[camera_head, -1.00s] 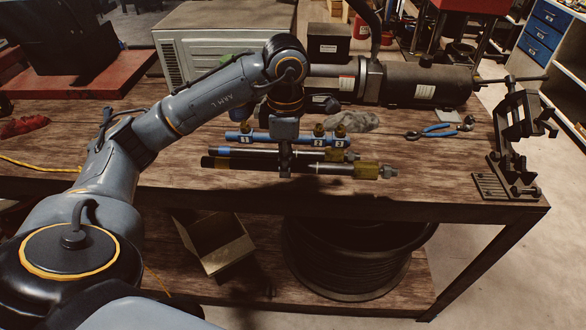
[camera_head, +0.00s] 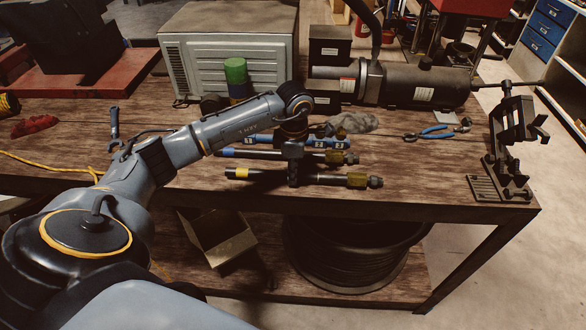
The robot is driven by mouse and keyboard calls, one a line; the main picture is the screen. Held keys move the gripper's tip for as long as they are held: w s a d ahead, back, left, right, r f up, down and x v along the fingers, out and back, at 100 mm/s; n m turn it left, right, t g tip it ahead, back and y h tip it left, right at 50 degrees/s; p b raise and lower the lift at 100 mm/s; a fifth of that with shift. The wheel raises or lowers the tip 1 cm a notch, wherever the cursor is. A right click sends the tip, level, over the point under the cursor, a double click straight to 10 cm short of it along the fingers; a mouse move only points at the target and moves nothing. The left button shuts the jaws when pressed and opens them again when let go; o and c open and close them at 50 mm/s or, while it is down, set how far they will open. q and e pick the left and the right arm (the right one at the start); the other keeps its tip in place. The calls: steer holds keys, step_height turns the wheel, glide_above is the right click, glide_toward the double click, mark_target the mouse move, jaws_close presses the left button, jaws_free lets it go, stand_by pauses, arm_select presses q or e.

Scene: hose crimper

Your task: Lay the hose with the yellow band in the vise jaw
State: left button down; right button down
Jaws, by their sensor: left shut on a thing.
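The hose with the yellow band (camera_head: 330,179) lies across my left gripper (camera_head: 293,178), near the front edge of the bench. Its yellow band is at the left end and a brass fitting at the right. My left gripper is shut on it around the middle; I cannot tell whether the hose touches the bench. The vise (camera_head: 508,160) stands at the bench's right end, with nothing seen in its jaw. A hose with a blue band (camera_head: 315,155) lies just behind the held hose. My right gripper is out of view.
A blue numbered manifold (camera_head: 260,140) lies behind the hoses. Blue-handled pliers (camera_head: 436,132) and a grey rag (camera_head: 355,122) lie farther back. A dark cylindrical machine (camera_head: 425,85) fills the back. The bench between the held hose and the vise is clear.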

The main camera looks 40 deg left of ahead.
arm_select(q)
steer(key=shift+f, duration=0.1)
steer(key=c, duration=1.2)
jaws_free()
steer(key=shift+o, duration=0.2)
